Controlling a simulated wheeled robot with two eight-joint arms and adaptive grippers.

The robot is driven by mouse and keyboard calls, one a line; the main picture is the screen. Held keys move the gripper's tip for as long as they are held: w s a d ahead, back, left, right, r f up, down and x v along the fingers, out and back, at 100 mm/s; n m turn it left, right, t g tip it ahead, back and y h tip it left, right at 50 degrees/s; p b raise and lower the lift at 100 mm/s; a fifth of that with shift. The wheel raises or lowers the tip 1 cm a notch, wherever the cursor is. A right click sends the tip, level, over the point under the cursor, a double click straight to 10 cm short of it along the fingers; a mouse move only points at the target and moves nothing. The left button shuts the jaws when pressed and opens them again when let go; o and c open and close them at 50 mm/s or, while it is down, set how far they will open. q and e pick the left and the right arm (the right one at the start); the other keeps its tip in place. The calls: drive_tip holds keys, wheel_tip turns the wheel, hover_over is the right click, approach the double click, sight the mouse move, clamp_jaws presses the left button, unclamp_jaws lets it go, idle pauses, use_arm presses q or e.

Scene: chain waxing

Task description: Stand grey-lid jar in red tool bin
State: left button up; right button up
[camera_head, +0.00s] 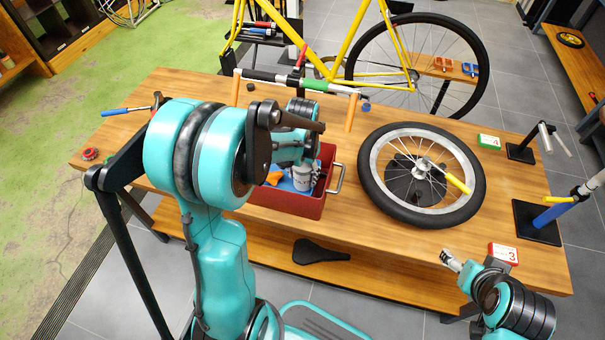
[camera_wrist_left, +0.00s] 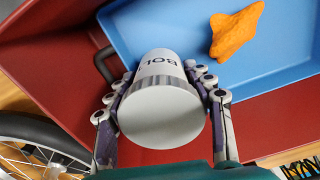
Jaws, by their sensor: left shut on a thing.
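The grey-lid jar (camera_head: 302,178) is white with dark lettering. My left gripper (camera_wrist_left: 163,98) is shut on it, with a finger on each side. The grey lid faces the camera in the left wrist view (camera_wrist_left: 160,117). The red tool bin (camera_head: 290,203) stands at the table's front edge, and the jar is within its outline in the head view. In the left wrist view the jar is over the bin's blue tray (camera_wrist_left: 285,77); I cannot tell whether its base touches.
An orange cloth (camera_wrist_left: 237,32) lies in the blue tray beside the jar. A wheel (camera_head: 421,176) lies right of the bin, past its metal handle (camera_head: 337,178). A yellow bike frame (camera_head: 300,30) stands behind the table (camera_head: 200,90). A red-and-white block (camera_head: 503,253) sits front right.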

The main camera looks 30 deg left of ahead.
use_arm(q)
drive_tip(key=o, duration=1.2)
drive_tip(key=shift+f, duration=0.1)
drive_tip(key=shift+r+p, duration=0.35)
drive_tip(key=shift+r, duration=0.05)
wheel_tip(320, 180, up, 11)
drive_tip(key=p, duration=0.4)
drive_tip(key=shift+r, duration=0.2)
drive_tip(key=shift+s+d+r, duration=0.1)
drive_tip(key=shift+r, duration=0.5)
drive_tip(key=s+d+r+t, duration=0.4)
drive_tip(key=s+d+t, duration=0.3)
drive_tip(key=s+d, duration=0.3)
drive_tip(key=shift+s, duration=0.45)
